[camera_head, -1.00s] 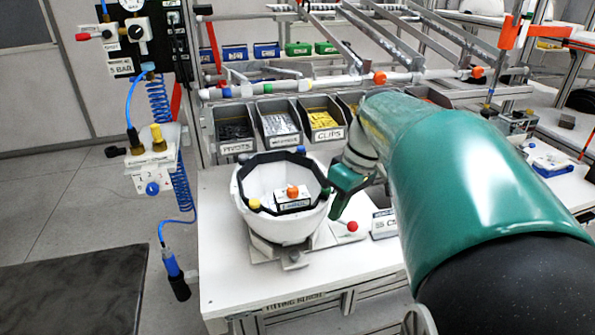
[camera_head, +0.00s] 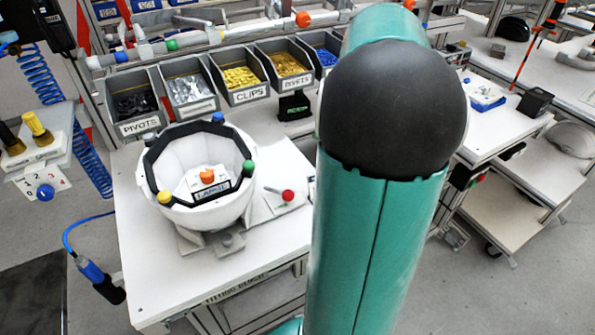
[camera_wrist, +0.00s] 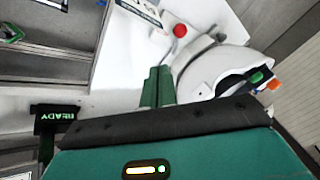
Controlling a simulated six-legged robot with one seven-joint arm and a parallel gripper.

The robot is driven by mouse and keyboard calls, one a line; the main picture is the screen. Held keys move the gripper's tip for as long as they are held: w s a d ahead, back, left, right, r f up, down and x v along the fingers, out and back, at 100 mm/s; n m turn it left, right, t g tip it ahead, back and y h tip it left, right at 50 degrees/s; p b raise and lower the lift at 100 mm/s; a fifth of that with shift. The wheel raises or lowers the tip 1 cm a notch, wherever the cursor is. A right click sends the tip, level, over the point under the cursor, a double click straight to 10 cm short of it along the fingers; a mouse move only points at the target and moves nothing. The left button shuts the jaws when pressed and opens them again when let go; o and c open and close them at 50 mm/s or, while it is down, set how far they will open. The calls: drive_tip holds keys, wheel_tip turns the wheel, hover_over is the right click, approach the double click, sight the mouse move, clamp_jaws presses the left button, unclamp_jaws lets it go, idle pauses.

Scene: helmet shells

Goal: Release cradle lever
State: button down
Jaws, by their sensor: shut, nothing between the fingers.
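The cradle lever is a thin rod with a red ball knob (camera_head: 288,195), on the grey base just right of the white helmet shell (camera_head: 214,214). The shell sits open side up in the cradle (camera_head: 227,241), with a black rim and coloured knobs. In the wrist view the red knob (camera_wrist: 180,30) lies beyond the fingertips, and the shell (camera_wrist: 222,58) is to their right. My gripper (camera_wrist: 158,72) is shut and empty, its green fingers together, apart from the knob in the picture. In the head view my teal arm hides the gripper.
Bins of pivots, clips and rivets (camera_head: 245,96) line the back of the white bench (camera_head: 150,290). A black READY sign (camera_head: 294,106) stands before them, also seen in the wrist view (camera_wrist: 56,119). A blue air hose (camera_head: 85,222) hangs at left.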

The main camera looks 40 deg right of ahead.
approach(289, 198)
drive_tip(key=w+d+f, duration=0.3)
drive_tip(key=w, duration=0.1)
drive_tip(key=a+f, duration=0.2)
drive_tip(key=shift+s+a+f, duration=0.25)
drive_tip(key=shift+s+a, duration=0.05)
drive_tip(key=shift+a, duration=0.05)
drive_tip(key=shift+s+a+f, duration=0.15)
drive_tip(key=shift+a+f, duration=0.1)
drive_tip(key=shift+a, duration=0.1)
drive_tip(key=shift+s+a+m, duration=0.2)
drive_tip(key=shift+a+m, duration=0.1)
drive_tip(key=shift+m, duration=0.2)
drive_tip(key=shift+s+a+m+t, duration=0.25)
drive_tip(key=shift+a+m+t, duration=0.1)
drive_tip(key=shift+m+t, duration=0.2)
drive_tip(key=a+m, duration=0.1)
drive_tip(key=a+m+t+h, duration=0.1)
drive_tip(key=m, duration=0.1)
drive_tip(key=shift+s, duration=0.35)
drive_tip(key=shift+a, duration=0.3)
